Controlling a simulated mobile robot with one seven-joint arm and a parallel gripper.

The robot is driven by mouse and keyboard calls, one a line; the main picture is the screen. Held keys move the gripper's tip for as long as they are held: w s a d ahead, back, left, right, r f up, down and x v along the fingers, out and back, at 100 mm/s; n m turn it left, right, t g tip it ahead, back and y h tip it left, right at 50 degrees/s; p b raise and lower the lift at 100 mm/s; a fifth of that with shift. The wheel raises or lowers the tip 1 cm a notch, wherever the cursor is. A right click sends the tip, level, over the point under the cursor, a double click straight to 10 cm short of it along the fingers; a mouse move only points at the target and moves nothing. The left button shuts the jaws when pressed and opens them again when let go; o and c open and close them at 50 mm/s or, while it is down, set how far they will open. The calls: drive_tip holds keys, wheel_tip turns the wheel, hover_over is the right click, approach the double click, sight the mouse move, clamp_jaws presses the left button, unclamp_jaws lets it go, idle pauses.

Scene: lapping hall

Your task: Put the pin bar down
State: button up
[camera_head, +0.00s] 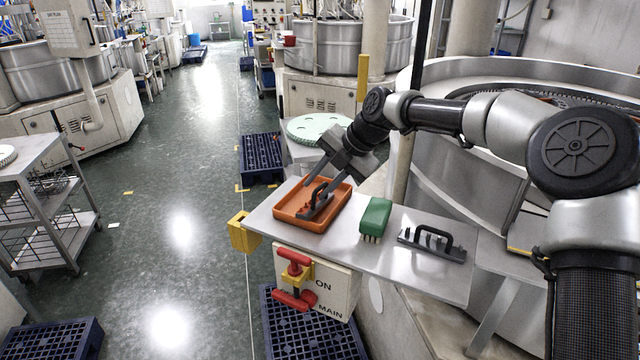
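A grey bar with a black handle (316,205) lies in or just above the orange tray (283,213), partly hidden by my gripper. A similar grey bar with a black arched handle and short uprights (432,244) lies on the right of the metal tabletop. Either could be the pin bar by its looks. My gripper (317,189) points down and left over the tray, its fingers apart at the first bar's handle. I cannot tell whether they are closed on the handle or whether the bar touches the tray floor.
A green brush (375,218) stands between the tray and the right bar. The metal tabletop (395,262) has narrow free strips around them. A red-handled switch box (318,285) sits below its front edge. A pale green disc (318,130) lies behind. A large machine stands right.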

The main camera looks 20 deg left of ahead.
drive_tip(key=shift+r, duration=0.1)
drive_tip(key=v, duration=1.2)
drive_tip(key=shift+r, duration=0.55)
